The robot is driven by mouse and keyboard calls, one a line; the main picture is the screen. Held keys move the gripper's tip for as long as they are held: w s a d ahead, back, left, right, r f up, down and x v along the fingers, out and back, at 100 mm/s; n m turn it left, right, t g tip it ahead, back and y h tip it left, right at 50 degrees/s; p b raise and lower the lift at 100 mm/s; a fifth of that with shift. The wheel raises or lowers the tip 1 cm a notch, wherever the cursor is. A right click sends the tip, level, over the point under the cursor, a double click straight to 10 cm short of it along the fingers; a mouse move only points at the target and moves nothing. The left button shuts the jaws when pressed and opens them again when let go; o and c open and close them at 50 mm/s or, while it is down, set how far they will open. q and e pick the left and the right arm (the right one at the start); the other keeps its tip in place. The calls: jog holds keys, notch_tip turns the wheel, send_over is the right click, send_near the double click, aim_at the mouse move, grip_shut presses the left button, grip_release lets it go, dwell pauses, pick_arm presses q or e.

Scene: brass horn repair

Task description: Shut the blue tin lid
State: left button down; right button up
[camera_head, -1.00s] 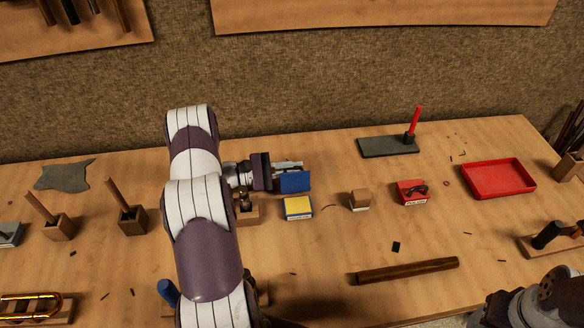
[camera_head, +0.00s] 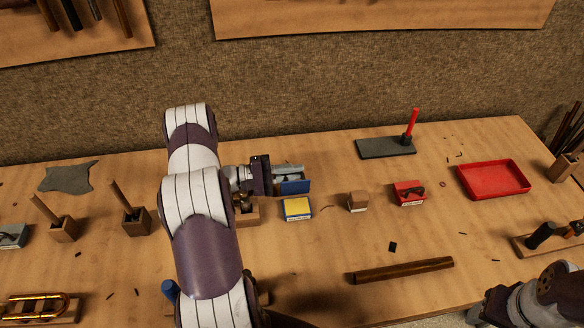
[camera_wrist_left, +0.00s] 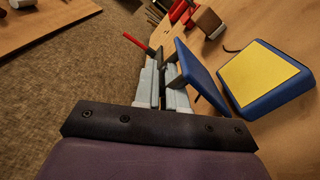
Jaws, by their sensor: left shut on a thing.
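The blue tin (camera_head: 297,209) stands on the bench with its yellow inside facing up; it also shows in the left wrist view (camera_wrist_left: 264,76). Its blue lid (camera_head: 296,187) stands steeply up just behind the tin, and it shows edge-on in the left wrist view (camera_wrist_left: 203,76). My left gripper (camera_head: 289,171) is behind the lid, its fingers shut on it. The fingers (camera_wrist_left: 164,84) hide the exact grip, and I cannot tell where the lid joins the tin.
A wooden block (camera_head: 357,201) and a red box (camera_head: 409,193) stand right of the tin. A red tray (camera_head: 494,180) and a dark slab (camera_head: 386,148) lie farther off. A wooden rod (camera_head: 402,271) lies in front. A small wooden stand is close left of the tin.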

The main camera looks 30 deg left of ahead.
pick_arm(q)
jog(key=c, duration=1.5)
grip_release()
jog(key=shift+a, duration=0.1)
